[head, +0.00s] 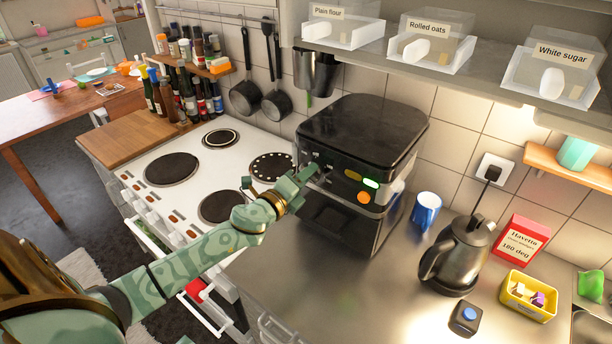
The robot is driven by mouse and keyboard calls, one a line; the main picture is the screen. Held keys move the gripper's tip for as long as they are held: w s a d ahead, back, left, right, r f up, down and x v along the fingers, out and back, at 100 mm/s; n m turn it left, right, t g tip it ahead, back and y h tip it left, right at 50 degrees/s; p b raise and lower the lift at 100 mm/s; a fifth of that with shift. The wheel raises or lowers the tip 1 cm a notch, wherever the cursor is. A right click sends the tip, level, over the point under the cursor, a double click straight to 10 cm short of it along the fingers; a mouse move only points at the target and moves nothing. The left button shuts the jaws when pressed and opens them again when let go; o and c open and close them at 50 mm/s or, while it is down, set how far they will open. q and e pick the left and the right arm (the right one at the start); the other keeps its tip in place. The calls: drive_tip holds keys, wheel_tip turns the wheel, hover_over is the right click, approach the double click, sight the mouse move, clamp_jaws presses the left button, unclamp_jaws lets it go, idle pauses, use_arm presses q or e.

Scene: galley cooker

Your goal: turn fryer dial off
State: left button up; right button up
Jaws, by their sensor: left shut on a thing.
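The fryer (375,122) is a black, box-shaped appliance on the steel counter. Its front panel has a lit green light (371,183), a yellow light (353,175) and an orange round button (363,198). My left gripper (308,173) reaches in from the left and is at the left part of this panel. It is shut on the fryer dial, which is mostly hidden behind the fingers, so its setting cannot be read. My right gripper is not in view.
The white cooker top (205,165) with dark hotplates lies left of the fryer. A blue mug (426,210), a black kettle (458,255), a red card (521,241) and a yellow tub (528,296) stand to the right. A shelf (400,62) with labelled bins hangs above.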

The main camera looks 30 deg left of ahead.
use_arm(q)
drive_tip(key=n+p, duration=0.2)
drive_tip(key=n, duration=0.4)
drive_tip(key=n+p, duration=0.3)
drive_tip(key=n, duration=0.3)
drive_tip(key=shift+p, duration=0.4)
drive_tip(key=shift+s+f+n+p, duration=0.1)
drive_tip(key=shift+n+p, duration=2.65)
drive_tip(key=shift+n, duration=2.65)
drive_tip(key=o, duration=0.7)
